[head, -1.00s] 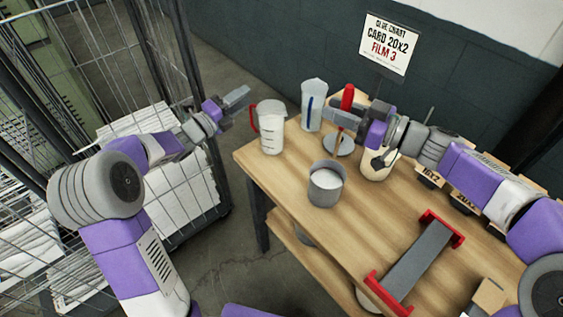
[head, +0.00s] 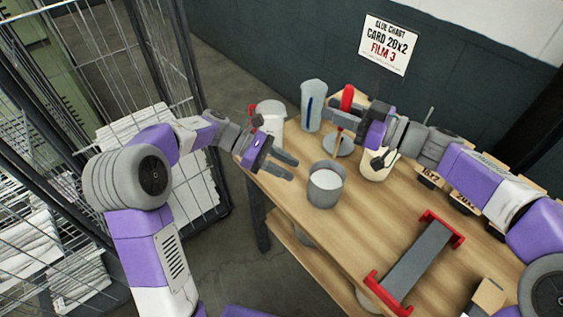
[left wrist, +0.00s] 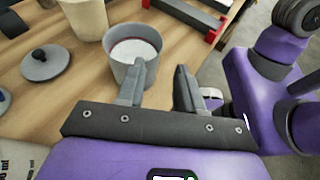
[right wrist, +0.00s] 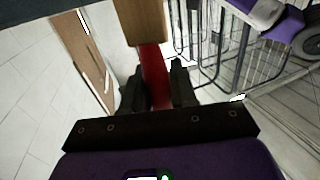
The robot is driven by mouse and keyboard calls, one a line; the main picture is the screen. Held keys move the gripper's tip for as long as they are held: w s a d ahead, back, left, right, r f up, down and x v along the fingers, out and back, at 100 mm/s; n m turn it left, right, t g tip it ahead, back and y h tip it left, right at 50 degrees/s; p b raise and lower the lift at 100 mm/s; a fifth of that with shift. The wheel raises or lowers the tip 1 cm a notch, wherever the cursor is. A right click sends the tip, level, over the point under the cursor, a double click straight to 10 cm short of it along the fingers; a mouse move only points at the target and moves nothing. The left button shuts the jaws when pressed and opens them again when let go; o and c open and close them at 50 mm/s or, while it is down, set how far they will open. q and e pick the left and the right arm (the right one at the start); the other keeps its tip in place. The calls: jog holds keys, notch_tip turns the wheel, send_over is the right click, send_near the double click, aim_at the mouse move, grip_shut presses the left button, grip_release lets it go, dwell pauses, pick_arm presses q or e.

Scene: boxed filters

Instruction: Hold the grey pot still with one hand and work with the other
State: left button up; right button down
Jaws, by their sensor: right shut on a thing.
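The grey pot (head: 326,190) stands upright on the wooden table with pale contents; it also shows in the left wrist view (left wrist: 136,56). My left gripper (head: 292,168) is open and empty, at the pot's upper left in the head view. In the left wrist view one finger overlaps the pot's near side; I cannot tell whether it touches. My right gripper (head: 341,117) is shut on a red-handled tool (head: 347,94), held above the table behind the pot. The tool's wooden part (right wrist: 142,22) shows in the right wrist view.
A grey knobbed lid (left wrist: 47,64) lies beside the pot. A cream jar (head: 374,170) stands partly hidden by my right gripper. A measuring jug (head: 271,113) and a tall blue-marked jug (head: 313,107) stand behind. A grey bar fixture with red ends (head: 418,258) lies in front. A wire cage (head: 200,190) stands left.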

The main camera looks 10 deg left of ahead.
aim_at(321, 189)
pick_arm(q)
jog(key=x, duration=1)
jog(key=shift+d+f, duration=0.1)
jog(key=shift+d, duration=0.3)
grip_shut()
jog(key=shift+f, duration=0.1)
dwell(1.0)
jog(key=shift+a, duration=0.1)
pick_arm(e)
notch_tip(321, 189, down, 18)
jog(key=w+m, duration=0.1)
jog(key=w, duration=0.1)
jog(key=shift+d+f+g+y, duration=0.15)
jog(key=shift+d+g+y, duration=0.1)
jog(key=shift+g+y, duration=0.15)
dwell(0.7)
